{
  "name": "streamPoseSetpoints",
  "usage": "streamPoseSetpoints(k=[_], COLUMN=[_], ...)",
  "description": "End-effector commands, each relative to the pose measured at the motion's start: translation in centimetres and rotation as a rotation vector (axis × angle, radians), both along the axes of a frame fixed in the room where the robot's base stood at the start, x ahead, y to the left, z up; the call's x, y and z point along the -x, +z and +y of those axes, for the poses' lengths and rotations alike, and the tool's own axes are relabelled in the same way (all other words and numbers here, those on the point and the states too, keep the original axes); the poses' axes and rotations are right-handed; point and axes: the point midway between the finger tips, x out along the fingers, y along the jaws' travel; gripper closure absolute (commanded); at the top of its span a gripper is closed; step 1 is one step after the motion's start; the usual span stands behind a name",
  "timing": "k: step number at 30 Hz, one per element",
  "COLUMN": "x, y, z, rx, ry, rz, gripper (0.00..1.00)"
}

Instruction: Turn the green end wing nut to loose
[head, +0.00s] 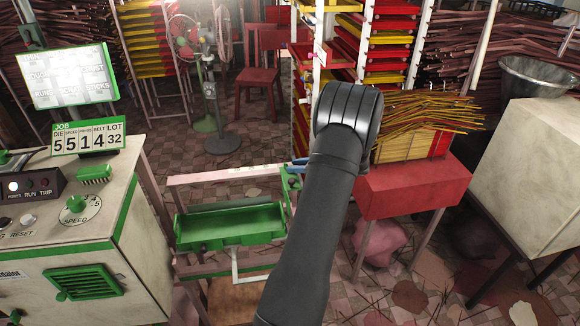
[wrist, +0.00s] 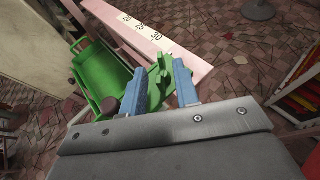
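The green end wing nut (wrist: 158,82) is at the end of the green tray by the pale rail in the wrist view. In the head view it is a small green shape (head: 292,180), partly hidden by my arm. My gripper (wrist: 162,88) has its two blue fingers apart, one on each side of the wing nut. I cannot tell whether either finger touches it. In the head view only a little blue of my gripper (head: 299,164) shows beside my dark arm. The green tray (head: 230,226) hangs on the pale frame.
The pale rail (wrist: 145,33) carries a printed number scale. A brown knob (wrist: 109,106) is close to the left finger. The control cabinet (head: 100,215) stands left. A red stand (head: 412,190) with incense sticks stands right. Open tiled floor lies behind the frame.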

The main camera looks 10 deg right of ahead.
Motion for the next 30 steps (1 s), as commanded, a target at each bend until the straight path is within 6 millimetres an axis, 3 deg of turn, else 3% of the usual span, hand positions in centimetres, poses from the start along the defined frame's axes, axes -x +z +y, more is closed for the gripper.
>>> streamPoseSetpoints(k=[6,17,21,30], x=[-1.3,-1.6,-1.6,-1.6], y=[-0.9,-1.1,-1.1,-1.2], z=[1.8,2.2,2.2,2.1], rx=[0.001,0.002,0.002,0.002], ry=[0.0,0.001,0.001,0.03], rz=[-0.001,-0.001,-0.001,-0.002], gripper=[0.72,0.72,0.99,1.0])
